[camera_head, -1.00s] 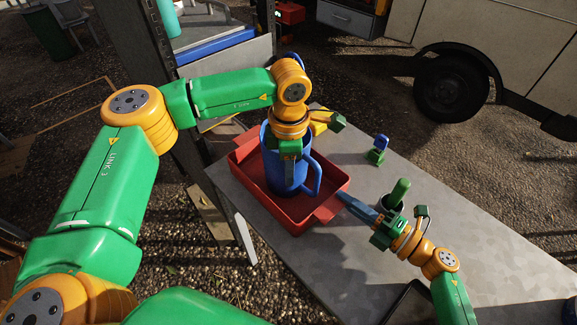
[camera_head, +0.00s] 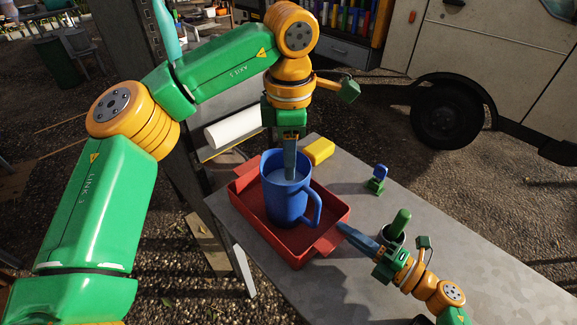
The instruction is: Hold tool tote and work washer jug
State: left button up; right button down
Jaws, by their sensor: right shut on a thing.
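The blue jug (camera_head: 284,205) with a side handle stands upright in the red tote (camera_head: 293,255), which rests on the grey table. My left gripper (camera_head: 290,174) points straight down at the jug's open top. Its fingers overlap the mouth and are seen edge-on, so I cannot tell whether they are apart or whether they touch the jug. My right gripper (camera_head: 342,230) is shut on the tote's right handle (camera_head: 328,242), low over the table.
A yellow block (camera_head: 319,151) lies behind the tote. A small green and blue item (camera_head: 377,179) and a dark cup with a green handle (camera_head: 397,229) stand on the table to the right. A white roll (camera_head: 233,127) is behind. The table's far right is clear.

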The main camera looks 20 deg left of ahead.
jog(key=shift+s+f, duration=0.1)
jog(key=shift+f, duration=0.1)
jog(key=c, duration=0.9)
grip_release()
jog(key=shift+r, duration=0.1)
